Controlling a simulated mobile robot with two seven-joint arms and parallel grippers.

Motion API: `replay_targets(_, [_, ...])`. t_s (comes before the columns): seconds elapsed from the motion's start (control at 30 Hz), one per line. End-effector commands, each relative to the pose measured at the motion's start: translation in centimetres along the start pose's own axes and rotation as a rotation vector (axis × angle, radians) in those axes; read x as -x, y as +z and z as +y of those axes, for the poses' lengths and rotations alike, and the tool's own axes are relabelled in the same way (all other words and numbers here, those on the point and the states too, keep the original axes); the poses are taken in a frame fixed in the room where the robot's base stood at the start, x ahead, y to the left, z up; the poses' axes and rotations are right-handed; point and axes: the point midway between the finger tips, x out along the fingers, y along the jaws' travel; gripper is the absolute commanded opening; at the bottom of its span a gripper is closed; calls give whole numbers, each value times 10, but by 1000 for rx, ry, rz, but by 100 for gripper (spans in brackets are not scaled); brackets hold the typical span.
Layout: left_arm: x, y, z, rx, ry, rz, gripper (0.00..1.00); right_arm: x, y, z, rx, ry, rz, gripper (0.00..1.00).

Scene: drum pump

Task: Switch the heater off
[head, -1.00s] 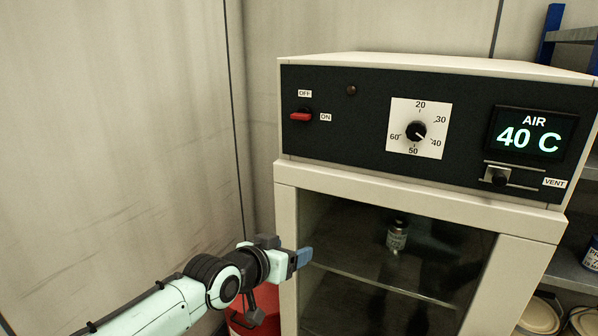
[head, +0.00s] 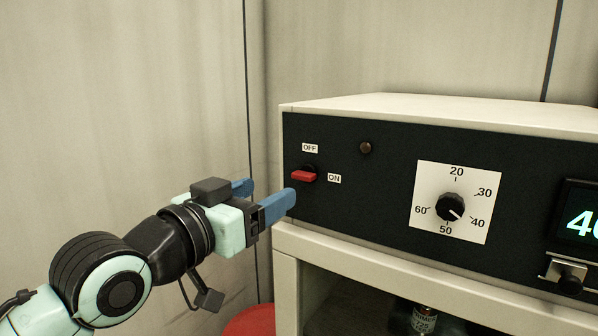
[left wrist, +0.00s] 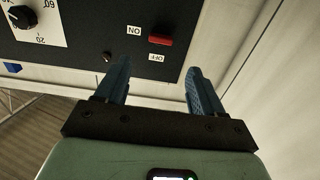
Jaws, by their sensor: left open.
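The heater (head: 400,105) is a white cabinet with a black control panel. Its red switch handle (head: 304,176) is at the panel's left, lying level, between the OFF label (head: 310,147) above and the ON label (head: 334,178) to its right. In the left wrist view the red handle (left wrist: 161,40) shows beyond the fingertips. My left gripper (head: 268,196) is open and empty, its blue fingers just left of and slightly below the switch, apart from it. In the left wrist view the gripper (left wrist: 160,72) has its two fingers spread. My right gripper is not in view.
A dark round lamp (head: 366,147) sits right of the OFF label. A dial (head: 450,207) on a white scale points near 40. A bottle (head: 423,320) stands inside the cabinet; a red container (head: 250,322) is below.

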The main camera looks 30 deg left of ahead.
Motion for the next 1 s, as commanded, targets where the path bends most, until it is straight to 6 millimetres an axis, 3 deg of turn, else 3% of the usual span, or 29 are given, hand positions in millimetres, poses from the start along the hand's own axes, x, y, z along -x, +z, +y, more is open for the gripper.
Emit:
replay_targets(0.2, [-51, -2, 0, 0, 0, -4, 68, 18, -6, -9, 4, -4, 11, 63])
replay_targets(0.4, [-81, -2, 0, 0, 0, -1, 68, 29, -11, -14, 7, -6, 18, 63])
replay_targets(0.6, [-94, 0, 0, -1, -1, -1, 68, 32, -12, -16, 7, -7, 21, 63])
replay_targets(0.87, [-95, 0, 0, 0, -1, -1, 68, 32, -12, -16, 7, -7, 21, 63])
replay_targets(0.97, [-95, 0, 0, 0, 0, -1, 42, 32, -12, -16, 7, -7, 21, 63])
replay_targets(1.0, [-95, 0, 0, 0, 0, -1, 29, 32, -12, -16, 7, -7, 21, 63])
